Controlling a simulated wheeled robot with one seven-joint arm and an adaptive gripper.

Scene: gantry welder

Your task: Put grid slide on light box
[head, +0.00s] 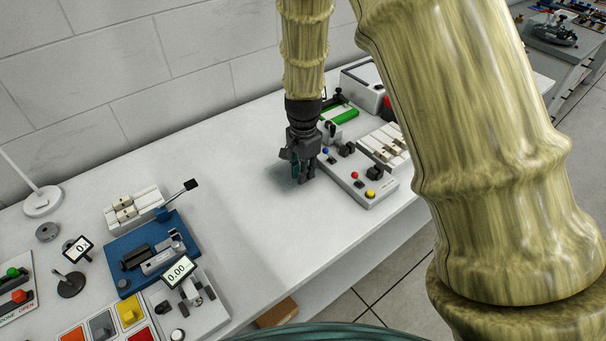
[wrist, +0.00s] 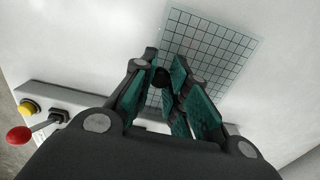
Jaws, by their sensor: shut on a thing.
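The grid slide (wrist: 222,45) is a clear sheet with dark grid lines, seen at the fingertips in the wrist view. My gripper (wrist: 165,72) is shut on it, with a small dark knob-like part between the teal finger pads. The sheet reaches beyond the fingertips, over or on the white surface; the gap below it cannot be told.
The grey control panel (head: 352,184) with red and yellow knobs stands close beside my gripper. A white block unit (head: 384,146) and a green-fronted item (head: 340,113) are behind it. A blue fixture (head: 150,255) stands left. The bench between is clear.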

